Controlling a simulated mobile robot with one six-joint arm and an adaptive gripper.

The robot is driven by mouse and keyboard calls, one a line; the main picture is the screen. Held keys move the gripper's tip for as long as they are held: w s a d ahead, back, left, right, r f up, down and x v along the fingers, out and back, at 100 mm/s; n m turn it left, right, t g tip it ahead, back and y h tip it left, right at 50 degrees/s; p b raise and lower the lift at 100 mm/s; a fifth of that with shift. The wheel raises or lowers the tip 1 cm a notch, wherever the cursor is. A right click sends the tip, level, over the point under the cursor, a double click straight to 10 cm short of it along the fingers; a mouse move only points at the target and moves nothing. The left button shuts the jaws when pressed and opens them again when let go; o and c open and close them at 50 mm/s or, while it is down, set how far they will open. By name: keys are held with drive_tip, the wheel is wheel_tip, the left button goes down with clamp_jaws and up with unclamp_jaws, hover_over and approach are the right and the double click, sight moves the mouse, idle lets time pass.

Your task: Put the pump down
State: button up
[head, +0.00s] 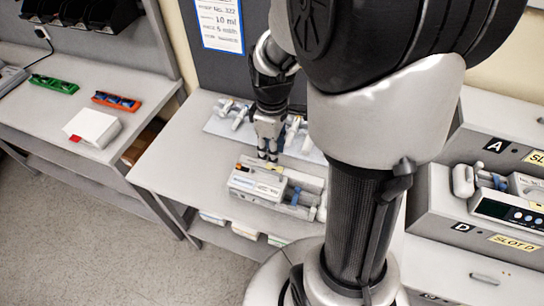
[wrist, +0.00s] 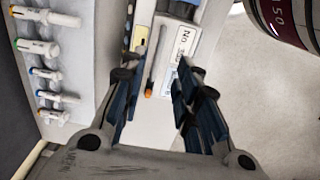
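A light grey infusion pump (head: 250,187) with a white label and a blue part lies on the middle table (head: 172,150), near its front edge. My gripper (head: 268,158) points down just above the pump's back edge. In the wrist view, the fingers of my gripper (wrist: 153,88) stand apart, with a clear gap between them. Part of the pump, with a white label (wrist: 182,45), shows beyond the fingertips. I cannot tell whether a finger touches the pump. The pump's underside is hidden.
A pale rack of syringes (wrist: 45,62) lies behind the pump. My arm hides part of the middle table. At right, a stepped stand has slots marked A (head: 494,145) and D (head: 462,227), with another pump (head: 505,212). A white box (head: 92,128) stands on the left bench.

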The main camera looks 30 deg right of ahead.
drive_tip(key=s+a+r+m+t, duration=0.2)
drive_tip(key=s+a+r+m, duration=0.1)
drive_tip(key=s+a+r, duration=0.2)
drive_tip(key=s+a+r+m+t, duration=0.2)
drive_tip(key=s+a+r+m, duration=0.2)
drive_tip(key=s+r, duration=0.4)
drive_tip(key=shift+s+a+r+m+t, duration=0.3)
drive_tip(key=shift+a+r, duration=0.55)
drive_tip(key=shift+r, duration=0.1)
drive_tip(key=shift+f+b, duration=0.65)
drive_tip(key=shift+f, duration=0.25)
